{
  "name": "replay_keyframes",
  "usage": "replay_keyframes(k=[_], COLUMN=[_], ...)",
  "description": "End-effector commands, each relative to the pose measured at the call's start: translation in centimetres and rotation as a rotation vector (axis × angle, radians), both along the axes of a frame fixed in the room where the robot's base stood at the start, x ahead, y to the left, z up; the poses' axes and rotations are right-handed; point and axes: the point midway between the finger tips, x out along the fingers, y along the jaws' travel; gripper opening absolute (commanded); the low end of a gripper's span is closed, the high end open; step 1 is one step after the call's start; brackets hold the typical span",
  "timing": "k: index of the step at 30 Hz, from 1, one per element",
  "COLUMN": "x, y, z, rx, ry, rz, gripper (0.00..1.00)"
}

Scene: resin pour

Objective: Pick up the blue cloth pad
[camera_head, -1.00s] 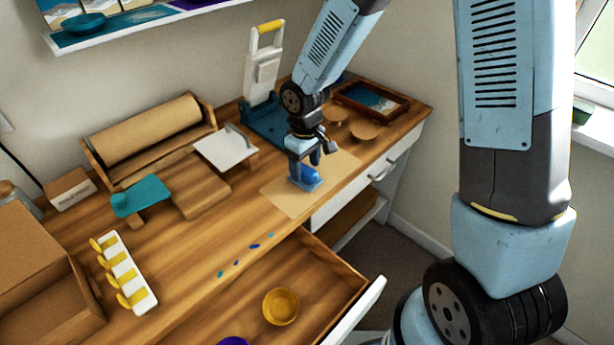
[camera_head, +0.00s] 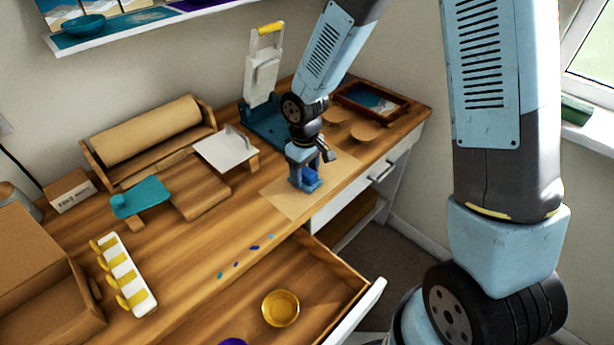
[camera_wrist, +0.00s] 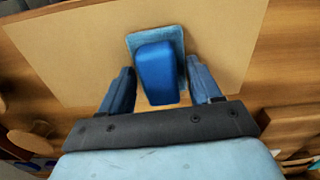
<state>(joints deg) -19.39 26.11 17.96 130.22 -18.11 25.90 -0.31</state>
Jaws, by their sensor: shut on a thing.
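The blue cloth pad (camera_wrist: 155,70) has a darker blue raised block on a lighter blue flat base. In the wrist view it sits between the two fingers of my gripper (camera_wrist: 163,88), over a tan paper sheet. In the head view the pad (camera_head: 310,178) is partly hidden by my gripper (camera_head: 305,178), which is low over the sheet on the workbench. The gripper is shut on the pad. I cannot tell whether the pad's base still touches the sheet.
The tan sheet (camera_head: 283,202) lies on the wooden bench. A teal stand with a white and yellow press (camera_head: 262,75) is behind. Round wooden coasters (camera_head: 366,132) and a framed picture (camera_head: 370,99) lie to the right. An open drawer (camera_head: 330,292) in front holds a yellow bowl (camera_head: 281,308).

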Motion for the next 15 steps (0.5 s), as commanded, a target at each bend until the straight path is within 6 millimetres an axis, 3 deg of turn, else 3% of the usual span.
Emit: replay_keyframes(k=[8,12,15], x=[0.1,0.1,-1.0], y=[0.0,0.0,-0.5], z=[1.1,3.2,4.5], rx=[0.002,0.002,0.001], ry=[-0.003,-0.004,-0.003], rz=[-0.002,-0.002,-0.001], gripper=[0.32,0.32,0.32])
